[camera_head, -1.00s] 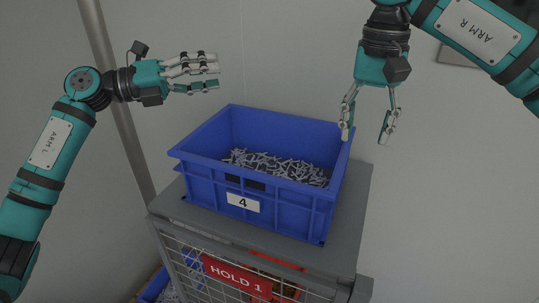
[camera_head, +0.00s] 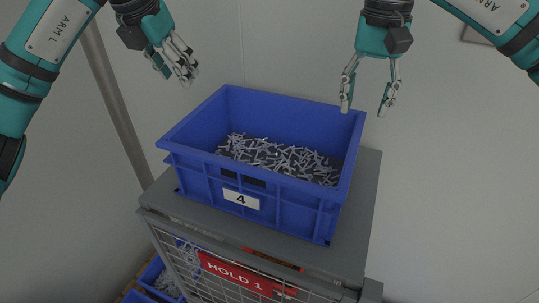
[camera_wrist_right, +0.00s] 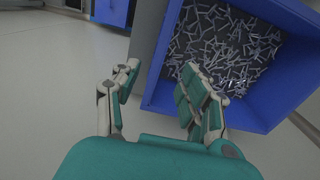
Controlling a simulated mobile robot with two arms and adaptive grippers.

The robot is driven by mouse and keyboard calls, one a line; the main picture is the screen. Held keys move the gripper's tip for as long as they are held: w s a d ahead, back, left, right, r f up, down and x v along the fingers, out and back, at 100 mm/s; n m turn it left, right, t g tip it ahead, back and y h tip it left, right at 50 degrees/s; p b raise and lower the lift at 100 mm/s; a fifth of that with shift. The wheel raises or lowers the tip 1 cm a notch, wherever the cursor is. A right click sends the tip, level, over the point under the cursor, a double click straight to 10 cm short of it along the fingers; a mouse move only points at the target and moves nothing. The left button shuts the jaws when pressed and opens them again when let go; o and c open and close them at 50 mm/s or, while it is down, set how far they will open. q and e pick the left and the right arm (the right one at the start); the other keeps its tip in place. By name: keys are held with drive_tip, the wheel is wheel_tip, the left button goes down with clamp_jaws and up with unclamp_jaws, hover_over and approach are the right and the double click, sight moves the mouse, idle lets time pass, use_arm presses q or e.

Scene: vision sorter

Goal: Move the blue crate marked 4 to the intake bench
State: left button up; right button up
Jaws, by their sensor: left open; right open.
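The blue crate marked 4 (camera_head: 200,187) sits upright on the grey top of a cage labelled HOLD 1 (camera_head: 362,215). It holds many small grey metal pieces. My left gripper (camera_head: 190,76) is open and empty, above and beyond the crate's left side. My right gripper (camera_head: 366,108) is open and points down at the crate's right wall, near its far right corner. In the right wrist view, the crate (camera_wrist_right: 258,113) lies under and beyond the right gripper (camera_wrist_right: 155,75), its wall between or just below the fingers; I cannot tell whether they touch. The intake bench is not identifiable.
More blue crates with grey pieces (camera_head: 152,272) are low at the left, beside the mesh cage. A grey post (camera_head: 115,105) stands left of the crate. A plain wall is behind. Floor at the right looks clear.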

sight(204, 118)
use_arm(q)
drive_tip(key=x, duration=1.5)
drive_tip(key=shift+w, duration=0.15)
use_arm(e)
wheel_tip(204, 118, down, 15)
drive_tip(key=shift+a+f, duration=0.1)
use_arm(q)
drive_tip(key=shift+x, duration=0.8)
use_arm(e)
drive_tip(key=shift+f, duration=0.75)
use_arm(q)
clamp_jaws()
use_arm(e)
clamp_jaws()
use_arm(q)
drive_tip(key=shift+r, duration=0.2)
use_arm(e)
drive_tip(key=shift+r, duration=0.2)
use_arm(q)
drive_tip(key=shift+w, duration=0.1)
use_arm(e)
drive_tip(key=shift+w, duration=0.15)
